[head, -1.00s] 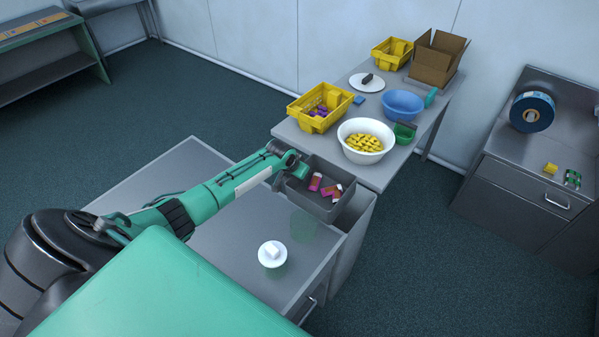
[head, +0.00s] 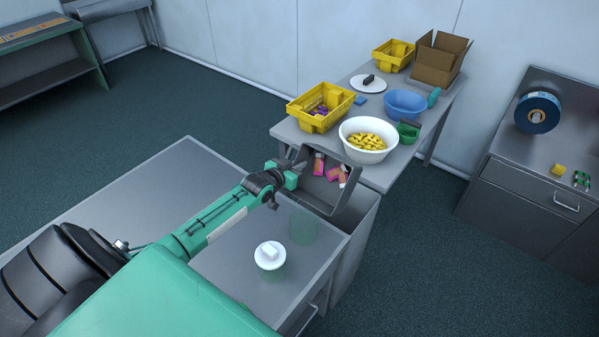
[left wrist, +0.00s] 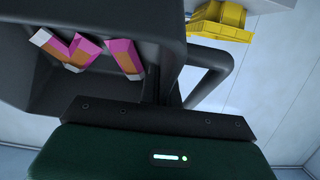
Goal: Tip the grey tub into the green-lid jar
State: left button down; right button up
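The grey tub (head: 318,190) is tilted, its opening turned toward the head camera, with several pink, orange and white packs (head: 333,173) inside. My left gripper (head: 290,174) is shut on the tub's left side. The tub (left wrist: 165,45) and its packs (left wrist: 122,58) fill the upper left of the left wrist view. A see-through greenish jar (head: 303,230) stands on the grey bench just below and left of the tub. I cannot make out a green lid on it. My right gripper is not in view.
Behind the tub, a table holds a white bowl (head: 352,150) of yellow pieces, a yellow crate (head: 309,122), a blue bowl (head: 404,103), a green container (head: 407,134) and a cardboard box (head: 432,66). The bench's left part (head: 150,190) is clear.

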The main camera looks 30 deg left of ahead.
pick_arm(q)
jog(key=shift+s+a+f+t+b, duration=0.1)
jog(key=shift+s+f+t+b, duration=0.2)
jog(key=shift+s+t+b, duration=1.25)
jog(key=shift+w+d+f+t+b, duration=0.1)
jog(key=shift+w+f+t+b, duration=0.35)
jog(key=shift+b, duration=2.55)
jog(key=shift+s+a+f+t+b, duration=0.1)
jog(key=shift+s+t+b, duration=0.85)
jog(key=shift+b, duration=1.3)
jog(key=shift+w+r+t, duration=0.2)
jog(key=shift+r+t, duration=0.15)
